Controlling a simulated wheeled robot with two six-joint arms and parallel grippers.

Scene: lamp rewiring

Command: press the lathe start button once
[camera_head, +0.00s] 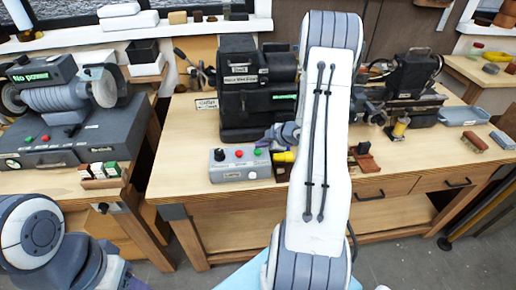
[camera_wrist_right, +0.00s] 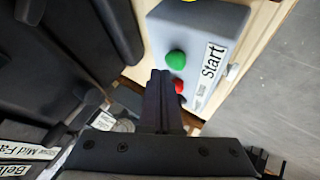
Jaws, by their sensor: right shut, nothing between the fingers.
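A grey control box (camera_head: 240,170) stands at the front of the middle bench, with a red button (camera_head: 238,153) and a green button (camera_head: 257,152) on top. In the right wrist view the box (camera_wrist_right: 215,25) carries a "Start" label (camera_wrist_right: 212,60) beside the green button (camera_wrist_right: 175,58) and red button (camera_wrist_right: 180,85). My right gripper (camera_wrist_right: 160,73) is shut and empty, its tips close beside these two buttons. I cannot tell whether it touches one. In the head view my right gripper (camera_head: 284,134) is partly hidden by my arm. My left gripper is not in view.
A black machine (camera_head: 255,90) stands behind the box. Another grey machine (camera_head: 70,125) stands on the left bench. A yellow thing (camera_head: 284,156) shows right of the box. A blue tray (camera_head: 462,115) and brushes lie at the right. Bare bench (camera_head: 180,165) lies left of the box.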

